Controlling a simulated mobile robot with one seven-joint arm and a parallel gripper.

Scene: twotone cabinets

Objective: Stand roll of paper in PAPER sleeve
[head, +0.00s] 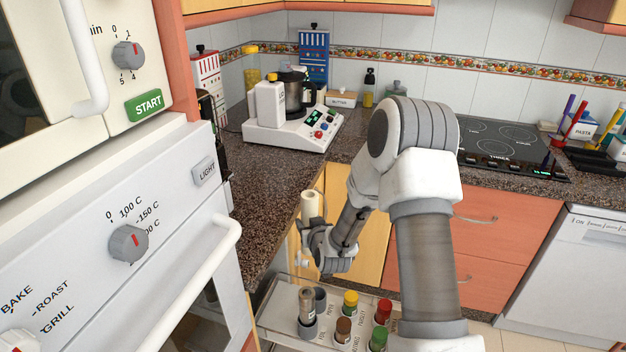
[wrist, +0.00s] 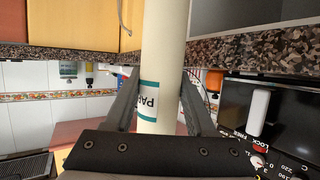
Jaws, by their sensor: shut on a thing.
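A pale cream roll of paper (head: 311,207) stands roughly upright in my gripper (head: 310,228), above the cart. In the wrist view the roll (wrist: 161,50) runs between the two dark fingers of my gripper (wrist: 160,95), which are shut on it. Its teal-edged label shows upside-down letters, partly cut off. On the cart below, a grey sleeve (head: 320,296) looks empty. The cart's lettering is too small to tell which sleeve is marked PAPER.
The cart (head: 272,318) also carries jars with yellow (head: 350,299), red (head: 384,306), brown (head: 343,325) and green (head: 378,335) lids. The dark worktop (head: 262,185) and the oven handle (head: 200,290) lie to the left. Drawers (head: 440,235) stand behind my arm.

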